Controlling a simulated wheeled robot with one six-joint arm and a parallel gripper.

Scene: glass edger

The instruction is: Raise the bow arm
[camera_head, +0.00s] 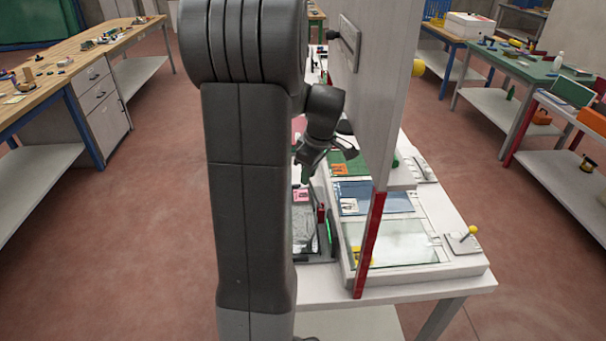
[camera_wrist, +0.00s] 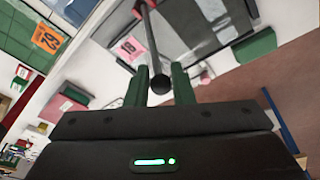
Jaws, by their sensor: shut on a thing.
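My gripper (camera_head: 308,168) is over the left side of the white machine table in the head view, partly behind my own arm. In the wrist view its two green fingers (camera_wrist: 162,88) stand either side of a dark rod (camera_wrist: 151,42) with a round black end. The gripper is shut on this rod near its end. The rod runs away toward the top of the wrist view. It looks like the bow arm, but I cannot be sure. In the head view my arm hides the held part.
A tall white panel (camera_head: 385,60) with a red lower edge (camera_head: 370,245) stands close right of my arm. A yellow-knobbed lever (camera_head: 470,232) is at the table's right. A wooden bench (camera_head: 60,55) stands left and a green-topped bench (camera_head: 510,63) right. Open floor lies between.

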